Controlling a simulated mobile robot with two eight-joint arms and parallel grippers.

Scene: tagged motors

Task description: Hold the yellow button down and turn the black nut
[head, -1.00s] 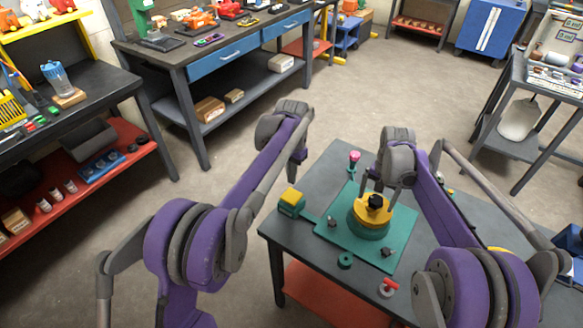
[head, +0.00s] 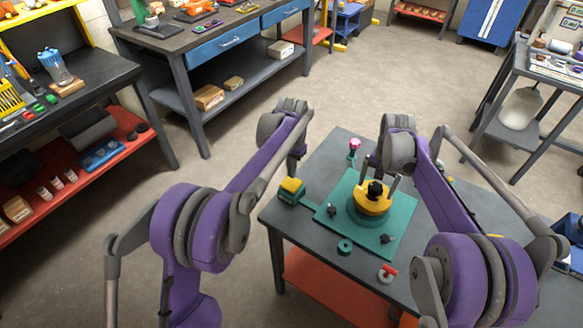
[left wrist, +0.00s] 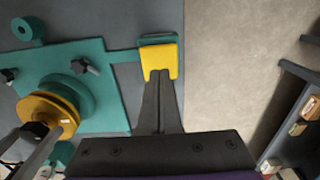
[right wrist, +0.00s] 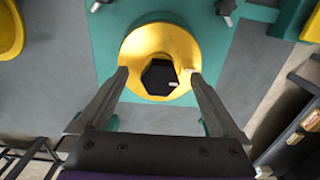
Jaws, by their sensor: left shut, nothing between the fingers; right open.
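The yellow button (head: 291,186) sits on a green box at the left of the green plate (head: 342,222). My left gripper (head: 292,172) is shut and empty, pointing down at the button; in the left wrist view its fingertips (left wrist: 160,76) overlap the yellow button (left wrist: 159,56). I cannot tell whether they touch or press it. The black nut (head: 375,188) sits on a yellow disc (head: 371,204) on a green round base. My right gripper (head: 382,184) is open above the disc. In the right wrist view its fingers (right wrist: 159,76) stand on either side of the black hex nut (right wrist: 158,78), with gaps.
Small dark knobs (head: 385,239) stand on the plate. A green ring (head: 344,246), a red-handled part (head: 387,273) and a pink-topped part (head: 353,146) are around it on the grey table (head: 315,247). Other workbenches stand well apart across the floor.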

